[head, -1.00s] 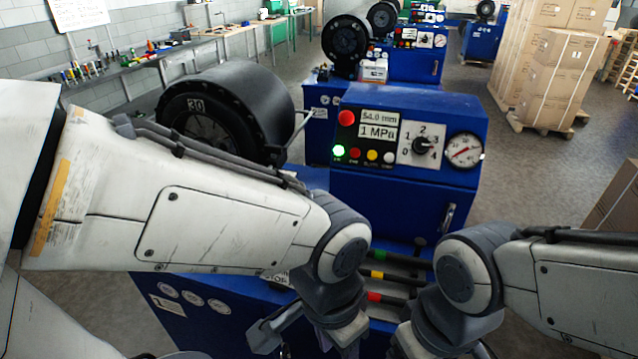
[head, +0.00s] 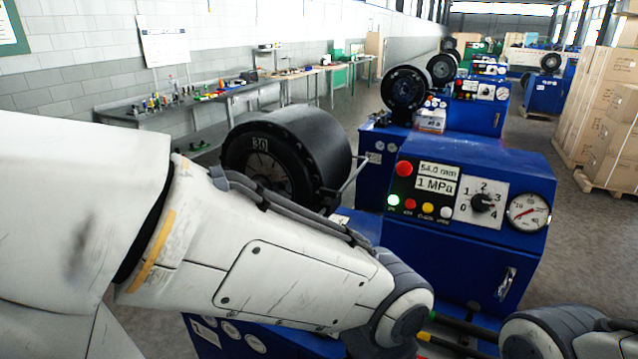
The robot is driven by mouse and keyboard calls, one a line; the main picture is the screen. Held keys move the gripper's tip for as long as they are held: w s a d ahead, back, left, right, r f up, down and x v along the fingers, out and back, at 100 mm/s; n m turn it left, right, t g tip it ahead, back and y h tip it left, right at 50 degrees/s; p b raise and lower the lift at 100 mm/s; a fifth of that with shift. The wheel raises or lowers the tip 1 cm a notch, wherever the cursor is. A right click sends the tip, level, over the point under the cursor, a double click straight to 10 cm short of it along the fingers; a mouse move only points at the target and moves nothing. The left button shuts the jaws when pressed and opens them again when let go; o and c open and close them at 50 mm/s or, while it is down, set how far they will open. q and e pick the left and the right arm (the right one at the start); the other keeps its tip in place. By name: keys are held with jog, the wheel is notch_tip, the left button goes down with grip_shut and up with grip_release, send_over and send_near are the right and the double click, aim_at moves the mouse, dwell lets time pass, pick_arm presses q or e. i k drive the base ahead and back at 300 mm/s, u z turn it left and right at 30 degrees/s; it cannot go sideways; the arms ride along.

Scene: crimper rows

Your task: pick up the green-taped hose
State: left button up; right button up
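The green-taped hose (head: 466,326) is a black hose with a green band near its left end. It lies on the front of the blue crimper, low in the head view between my two arms. Its right end goes behind my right arm, and its left end meets the edge of my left arm. Just below it is a yellow-taped hose (head: 448,345), partly cut off by the bottom edge. Both my grippers are below the picture; only arm links show. Whether either gripper touches a hose cannot be seen.
The blue crimper (head: 420,244) has a control panel reading 54.0 mm and 1 MPa, with its black round head (head: 300,155) at left. More crimpers stand in a row behind. A workbench (head: 140,115) runs along the left wall. Cardboard boxes (head: 612,130) stand on pallets at right.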

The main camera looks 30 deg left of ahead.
aim_at(461, 326)
jog(key=k, duration=0.5)
jog(key=z, duration=1.55)
jog(key=i, duration=1.15)
jog(key=u, duration=1.05)
